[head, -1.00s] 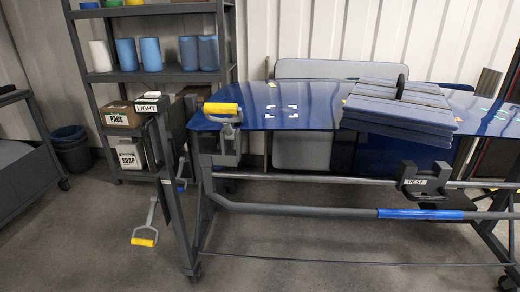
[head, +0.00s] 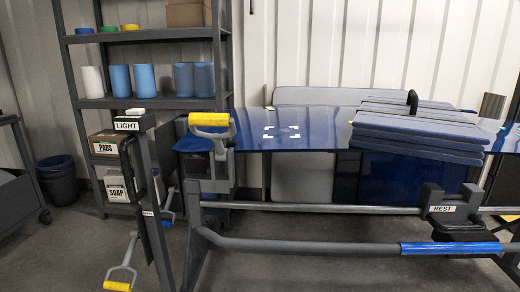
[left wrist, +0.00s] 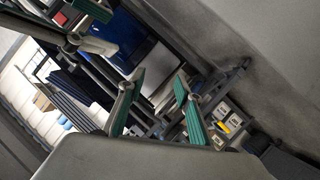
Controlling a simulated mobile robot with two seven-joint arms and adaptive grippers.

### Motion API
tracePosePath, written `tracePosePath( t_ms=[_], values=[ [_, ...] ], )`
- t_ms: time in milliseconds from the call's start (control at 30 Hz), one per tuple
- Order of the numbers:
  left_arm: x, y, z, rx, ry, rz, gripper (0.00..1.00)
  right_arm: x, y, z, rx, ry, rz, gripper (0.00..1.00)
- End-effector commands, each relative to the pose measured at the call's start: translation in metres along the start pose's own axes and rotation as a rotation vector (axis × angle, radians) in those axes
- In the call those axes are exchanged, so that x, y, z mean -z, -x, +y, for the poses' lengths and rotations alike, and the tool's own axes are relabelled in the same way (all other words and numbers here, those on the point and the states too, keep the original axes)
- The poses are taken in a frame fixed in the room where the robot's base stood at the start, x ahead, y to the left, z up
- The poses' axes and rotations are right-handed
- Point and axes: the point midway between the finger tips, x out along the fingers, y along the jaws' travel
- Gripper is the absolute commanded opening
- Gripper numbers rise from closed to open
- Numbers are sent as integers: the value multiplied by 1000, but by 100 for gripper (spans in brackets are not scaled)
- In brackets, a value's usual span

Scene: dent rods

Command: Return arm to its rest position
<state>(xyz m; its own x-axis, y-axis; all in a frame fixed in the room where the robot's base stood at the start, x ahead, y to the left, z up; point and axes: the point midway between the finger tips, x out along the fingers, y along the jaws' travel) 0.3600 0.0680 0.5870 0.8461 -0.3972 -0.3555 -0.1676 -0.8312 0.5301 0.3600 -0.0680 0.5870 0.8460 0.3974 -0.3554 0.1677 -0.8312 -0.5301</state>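A grey cradle marked REST (head: 447,208) is fixed on the front rail at the right in the head view. A long grey bar (head: 300,244) with a blue grip (head: 450,248) runs below and in front of it. I cannot tell which part is the arm meant. A grey bracket with a yellow handle (head: 209,119) stands at the panel's left end. My left gripper (left wrist: 159,76) is open, with green-padded fingers apart and nothing visible between them. Grey-and-green parts at the left wrist view's top left may be my right gripper; they are cut off.
A post marked LIGHT (head: 127,125) stands left, with another yellow-handled piece (head: 119,282) hanging low. A blue panel (head: 265,125) carries stacked grey-blue pads (head: 418,132). A shelf (head: 150,102) and bin (head: 57,178) stand behind.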

Motion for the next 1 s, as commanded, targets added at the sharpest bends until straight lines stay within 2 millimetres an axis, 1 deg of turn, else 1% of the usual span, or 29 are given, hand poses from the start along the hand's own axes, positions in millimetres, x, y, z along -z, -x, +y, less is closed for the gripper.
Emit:
tracePosePath(
  t_ms=[33,167,267,367,500,633,800,900,1000],
  values=[
    [23,1,9,-15,-62,31,34,23,1,-9,15,61,31,40],
    [39,6,7,-6,-184,30,34,39,6,-7,6,184,30,40],
    [51,10,1,13,-274,22,34,51,10,-1,-13,274,22,40],
    [62,15,-8,39,-359,6,34,62,16,8,-40,359,6,40],
    [76,26,-26,90,-463,-31,34,76,26,26,-90,463,-31,40],
    [84,41,-48,142,-542,-86,34,84,41,47,-142,542,-86,40],
    [83,60,-74,200,-609,-163,34,83,60,74,-200,609,-162,40],
    [80,68,-85,220,-627,-193,34,79,68,85,-220,628,-193,40],
    [76,71,-91,229,-636,-209,34,76,71,91,-229,636,-209,40]
  ],
)
